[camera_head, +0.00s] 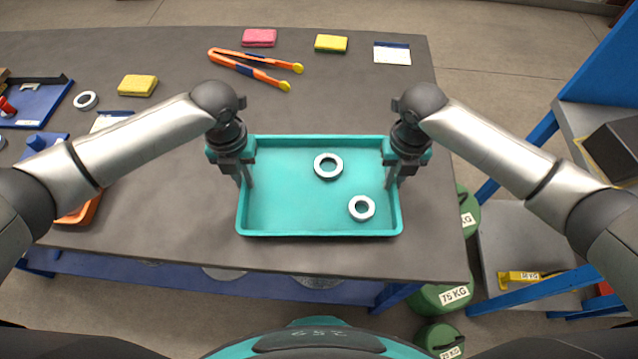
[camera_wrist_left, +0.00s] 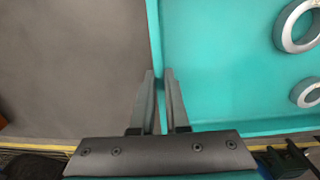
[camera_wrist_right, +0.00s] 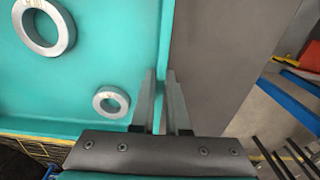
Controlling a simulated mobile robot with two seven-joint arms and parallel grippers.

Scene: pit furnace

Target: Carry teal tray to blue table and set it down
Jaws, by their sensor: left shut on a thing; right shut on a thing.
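The teal tray (camera_head: 290,215) lies at the front of the dark-topped table (camera_head: 330,95), with two grey-white rings in it. One ring (camera_head: 328,166) is near the tray's middle, the other ring (camera_head: 362,208) near its front right. My left gripper (camera_head: 246,182) is shut on the tray's left wall, which shows between its fingers in the left wrist view (camera_wrist_left: 160,90). My right gripper (camera_head: 392,184) is shut on the right wall, also seen in the right wrist view (camera_wrist_right: 160,90). The table has a blue frame below. I cannot tell whether the tray touches the top.
Orange tongs (camera_head: 250,68), a pink sponge (camera_head: 259,38), yellow sponges (camera_head: 331,44) and a white-and-blue card (camera_head: 392,54) lie behind the tray. A blue tray (camera_head: 35,105) is at far left. Green weights (camera_head: 440,296) and a blue-framed rack (camera_head: 535,140) stand right of the table.

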